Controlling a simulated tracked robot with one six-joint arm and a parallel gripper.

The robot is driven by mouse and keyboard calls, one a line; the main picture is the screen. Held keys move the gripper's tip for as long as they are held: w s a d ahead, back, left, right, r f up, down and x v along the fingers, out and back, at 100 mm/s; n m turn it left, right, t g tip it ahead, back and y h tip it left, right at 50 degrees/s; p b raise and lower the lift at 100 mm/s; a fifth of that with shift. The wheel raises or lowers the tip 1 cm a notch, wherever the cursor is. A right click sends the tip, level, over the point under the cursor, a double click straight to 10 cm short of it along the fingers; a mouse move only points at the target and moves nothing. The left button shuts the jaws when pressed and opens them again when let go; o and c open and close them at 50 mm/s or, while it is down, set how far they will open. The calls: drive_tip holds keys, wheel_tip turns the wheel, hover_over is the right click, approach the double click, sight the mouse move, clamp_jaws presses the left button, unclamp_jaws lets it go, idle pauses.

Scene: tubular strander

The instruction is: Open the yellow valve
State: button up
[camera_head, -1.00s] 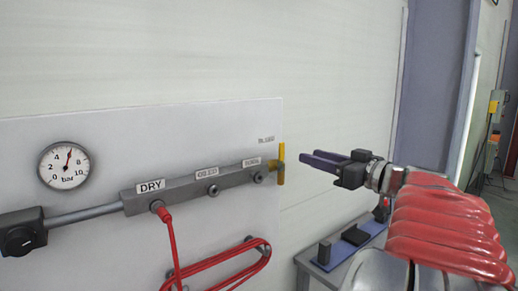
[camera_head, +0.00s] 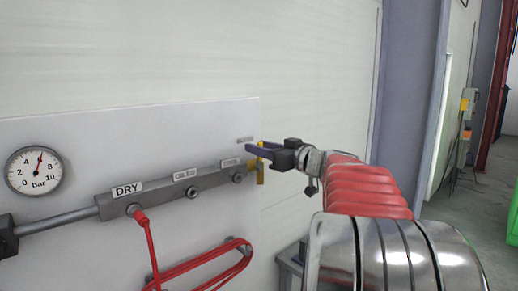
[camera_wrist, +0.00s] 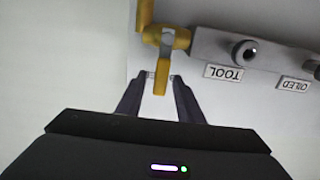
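The yellow valve (camera_head: 260,172) sits at the right end of the grey manifold bar on the white panel. In the wrist view its yellow handle (camera_wrist: 161,80) points down the picture, with its end between my fingertips. My gripper (camera_head: 254,147) reaches in from the right and partly covers the valve in the head view. In the wrist view my gripper (camera_wrist: 161,77) is open, with one dark finger on each side of the handle end. Small gaps seem to show beside the handle; I cannot tell whether either finger touches it.
The grey manifold bar (camera_head: 170,190) carries ports labelled DRY, OILED and TOOL. A red hose (camera_head: 150,240) hangs from the DRY port. A pressure gauge (camera_head: 35,171) is at the left. A grey-blue column (camera_head: 405,100) stands behind my arm.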

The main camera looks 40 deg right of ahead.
drive_tip(key=shift+w, duration=0.15)
clamp_jaws()
idle(0.4)
drive_tip(key=shift+a, duration=0.15)
